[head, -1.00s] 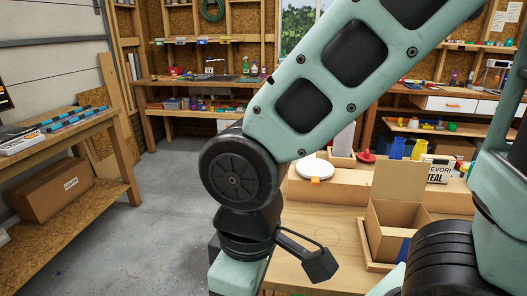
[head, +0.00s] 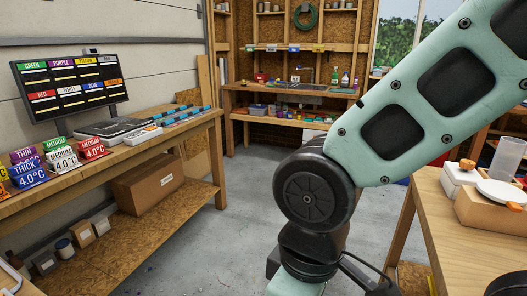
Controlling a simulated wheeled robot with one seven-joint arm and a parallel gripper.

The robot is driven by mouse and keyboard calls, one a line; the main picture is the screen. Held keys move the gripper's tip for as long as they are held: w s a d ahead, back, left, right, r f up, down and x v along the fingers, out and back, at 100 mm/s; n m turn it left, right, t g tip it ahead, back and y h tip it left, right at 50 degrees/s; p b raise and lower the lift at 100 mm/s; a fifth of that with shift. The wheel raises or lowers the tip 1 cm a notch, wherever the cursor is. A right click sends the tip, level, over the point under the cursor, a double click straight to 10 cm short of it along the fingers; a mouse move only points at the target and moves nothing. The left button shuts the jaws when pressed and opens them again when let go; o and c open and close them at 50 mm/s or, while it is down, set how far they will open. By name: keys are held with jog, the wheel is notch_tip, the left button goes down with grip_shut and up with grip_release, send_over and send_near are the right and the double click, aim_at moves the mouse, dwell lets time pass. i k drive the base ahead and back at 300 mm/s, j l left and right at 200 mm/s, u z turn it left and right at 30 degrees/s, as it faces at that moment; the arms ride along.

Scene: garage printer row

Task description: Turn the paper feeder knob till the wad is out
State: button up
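I cannot make out a paper feeder, its knob or a wad for certain. A small white box with an orange knob-like top (head: 461,176) stands at the right on a wooden table, but I cannot tell what it is. My arm crosses the right half of the head view, its wrist hanging low at the bottom centre. My gripper is below the picture's edge, so its fingers are hidden.
A bench on the left (head: 172,140) bears a screen (head: 70,85), coloured labelled blocks (head: 62,159) and a grey flat device (head: 112,129). A cardboard box (head: 158,185) lies on its lower shelf. A wooden table (head: 460,240) is at right. Grey floor (head: 235,215) between is clear.

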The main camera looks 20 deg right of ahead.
aim_at(466, 165)
jog(key=i+j+z, duration=0.45)
jog(key=i, duration=0.25)
jog(key=i+j+z, duration=0.1)
jog(key=i+z, duration=0.35)
jog(key=i+j+z, duration=0.2)
jog(key=i+z, duration=0.2)
jog(key=i+j+z, duration=0.15)
jog(key=j+z, duration=0.5)
jog(key=z, duration=0.15)
jog(key=i, duration=0.05)
